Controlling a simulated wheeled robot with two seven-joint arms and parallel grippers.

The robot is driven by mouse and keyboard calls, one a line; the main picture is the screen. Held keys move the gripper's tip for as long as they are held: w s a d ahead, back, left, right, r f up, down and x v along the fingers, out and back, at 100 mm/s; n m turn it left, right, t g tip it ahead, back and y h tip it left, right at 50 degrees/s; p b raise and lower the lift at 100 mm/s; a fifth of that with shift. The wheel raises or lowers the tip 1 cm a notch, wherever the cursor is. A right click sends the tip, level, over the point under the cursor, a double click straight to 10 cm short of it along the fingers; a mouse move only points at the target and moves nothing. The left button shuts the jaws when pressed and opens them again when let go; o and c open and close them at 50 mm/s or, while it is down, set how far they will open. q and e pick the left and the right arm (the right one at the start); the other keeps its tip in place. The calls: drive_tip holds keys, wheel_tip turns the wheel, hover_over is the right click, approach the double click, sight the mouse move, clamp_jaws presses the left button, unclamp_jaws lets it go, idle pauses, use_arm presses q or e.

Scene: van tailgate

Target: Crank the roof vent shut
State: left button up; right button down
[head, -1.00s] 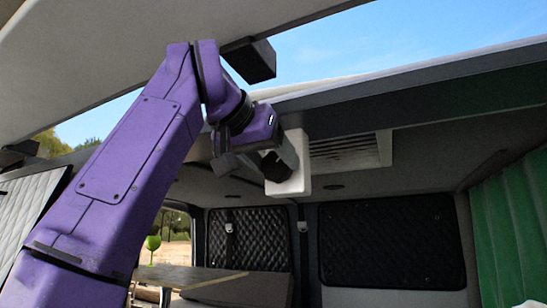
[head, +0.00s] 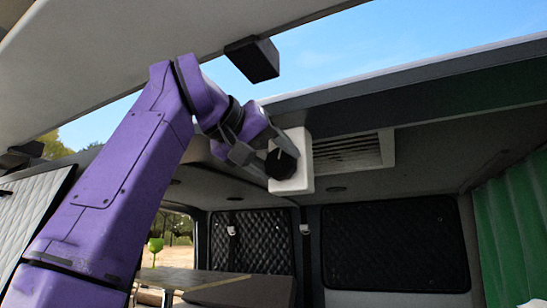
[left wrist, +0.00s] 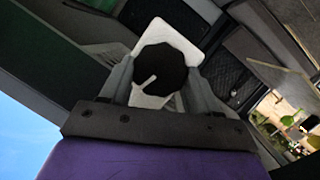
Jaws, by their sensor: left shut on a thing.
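The roof vent (head: 352,152) is a white slatted frame in the van ceiling, with dark gaps between its slats. A white box (head: 303,176) stands at its left end and carries a round black knob (head: 281,164). My left gripper (head: 265,155) reaches up from the left and is shut on the knob. In the left wrist view the knob (left wrist: 160,68) sits between the two grey fingers and shows a pale pointer line slanting to lower left. The white box (left wrist: 152,100) shows behind it. My right gripper is in neither view.
The raised tailgate (head: 130,50) hangs above my left arm, with a black block (head: 252,59) near its edge. A green curtain (head: 510,225) hangs at the right. A table (head: 180,278) stands low inside the van. Open air lies below the vent.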

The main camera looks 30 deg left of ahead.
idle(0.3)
use_arm(q)
drive_tip(key=o, duration=1)
drive_tip(key=shift+o, duration=0.2)
drive_tip(key=shift+s, duration=0.1)
drive_tip(key=v, duration=1)
drive_tip(key=shift+s+r, duration=0.2)
drive_tip(key=shift+w+a, duration=0.15)
